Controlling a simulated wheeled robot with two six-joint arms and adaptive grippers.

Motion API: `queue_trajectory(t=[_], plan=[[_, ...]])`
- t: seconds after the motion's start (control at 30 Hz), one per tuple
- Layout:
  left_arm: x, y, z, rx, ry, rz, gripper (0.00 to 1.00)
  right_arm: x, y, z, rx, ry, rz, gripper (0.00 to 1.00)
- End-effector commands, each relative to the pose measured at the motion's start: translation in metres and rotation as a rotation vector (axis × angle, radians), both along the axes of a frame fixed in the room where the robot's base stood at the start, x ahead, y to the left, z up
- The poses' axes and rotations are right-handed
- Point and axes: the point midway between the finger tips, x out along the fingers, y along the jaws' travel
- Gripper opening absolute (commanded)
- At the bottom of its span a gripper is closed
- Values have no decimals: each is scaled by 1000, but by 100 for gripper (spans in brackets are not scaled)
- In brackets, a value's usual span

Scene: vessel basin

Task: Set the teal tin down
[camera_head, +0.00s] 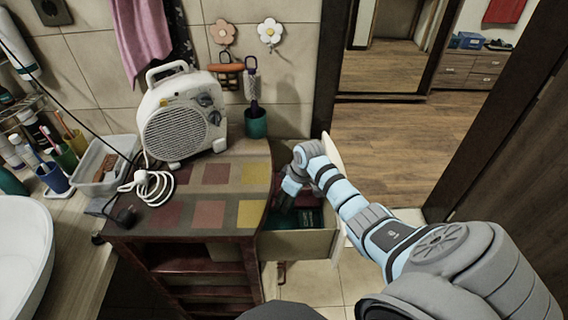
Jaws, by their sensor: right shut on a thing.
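My right arm comes in from the lower right, and my right gripper (285,202) points down into an open drawer (298,244) at the right side of the wooden cabinet. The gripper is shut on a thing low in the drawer. A dark teal object (309,218), which looks like the teal tin, shows in the drawer right beside the fingers. Its outline is partly hidden by the gripper and shadow, and I cannot tell whether it touches the drawer floor. My left gripper is not in view.
The cabinet top (232,174) has coloured squares and holds a white fan heater (181,120) with a coiled cable. A teal cup (256,124) with a brush stands at its back right corner. A white basin (22,250) is at left. Open floor lies beyond the drawer.

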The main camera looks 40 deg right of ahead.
Motion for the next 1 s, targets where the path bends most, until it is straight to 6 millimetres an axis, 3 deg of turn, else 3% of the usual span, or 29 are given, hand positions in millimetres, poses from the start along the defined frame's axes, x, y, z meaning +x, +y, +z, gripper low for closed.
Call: queue_trajectory(t=[0.1, 0.3, 0.5, 0.63, 0.87, 0.9, 1.0], plan=[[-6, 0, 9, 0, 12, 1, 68, -17, 18, -11, 1, 3, 1, 16], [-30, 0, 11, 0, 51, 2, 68, -31, 34, -23, 1, 4, 0, 16], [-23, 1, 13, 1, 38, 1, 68, -49, 56, -44, 2, 4, -1, 16], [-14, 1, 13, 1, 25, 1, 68, -49, 56, -45, 0, 2, -1, 16], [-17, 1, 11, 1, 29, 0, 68, -50, 55, -50, 0, 3, -2, 16], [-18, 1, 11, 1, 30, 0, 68, -50, 55, -49, 0, 3, -2, 48], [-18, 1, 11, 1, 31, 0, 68, -50, 55, -49, 0, 3, -2, 63]])
